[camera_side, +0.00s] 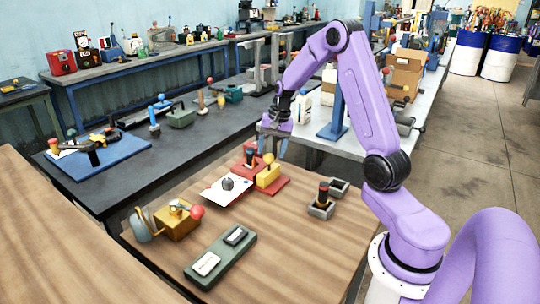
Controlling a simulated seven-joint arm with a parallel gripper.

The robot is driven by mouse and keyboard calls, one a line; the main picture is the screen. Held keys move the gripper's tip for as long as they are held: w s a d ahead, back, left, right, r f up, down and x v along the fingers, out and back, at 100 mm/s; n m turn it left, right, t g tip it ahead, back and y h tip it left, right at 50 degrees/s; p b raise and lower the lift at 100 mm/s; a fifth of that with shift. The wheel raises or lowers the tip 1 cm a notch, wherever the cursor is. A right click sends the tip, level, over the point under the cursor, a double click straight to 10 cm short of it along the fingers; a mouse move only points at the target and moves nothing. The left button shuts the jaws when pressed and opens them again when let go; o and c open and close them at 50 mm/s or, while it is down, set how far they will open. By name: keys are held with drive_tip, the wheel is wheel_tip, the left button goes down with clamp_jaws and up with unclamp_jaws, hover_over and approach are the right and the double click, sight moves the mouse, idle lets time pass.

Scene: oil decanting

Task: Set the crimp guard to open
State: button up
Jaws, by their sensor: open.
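No part is labelled as the crimp guard, and I cannot tell for certain which one it is. A red fixture (280,187) at the back of the wooden table carries a yellow block (268,176) with a small red knob. A black-topped red post (249,155) stands at its left. A white plate (222,196) with a dark round knob (229,183) lies in front. My gripper (273,147) is open, with nothing visible between its fingers. It hangs pointing down, above and behind the red fixture, apart from it.
A brass box (178,222) with a red-knobbed lever stands front left. A green panel (221,260) with two inserts lies in front. Small grey trays (321,211) stand at right, one holding a dark upright handle (324,193). The wooden table (290,250) is clear at front right.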

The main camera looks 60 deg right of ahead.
drive_tip(key=shift+w+a+f, duration=0.1)
drive_tip(key=shift+f, duration=0.6)
drive_tip(key=shift+w+a+f, duration=0.1)
drive_tip(key=shift+f, duration=0.6)
clamp_jaws()
drive_tip(key=shift+s, duration=2.3)
drive_tip(key=shift+c, duration=0.2)
unclamp_jaws()
drive_tip(key=shift+o, duration=0.2)
drive_tip(key=shift+r, duration=0.1)
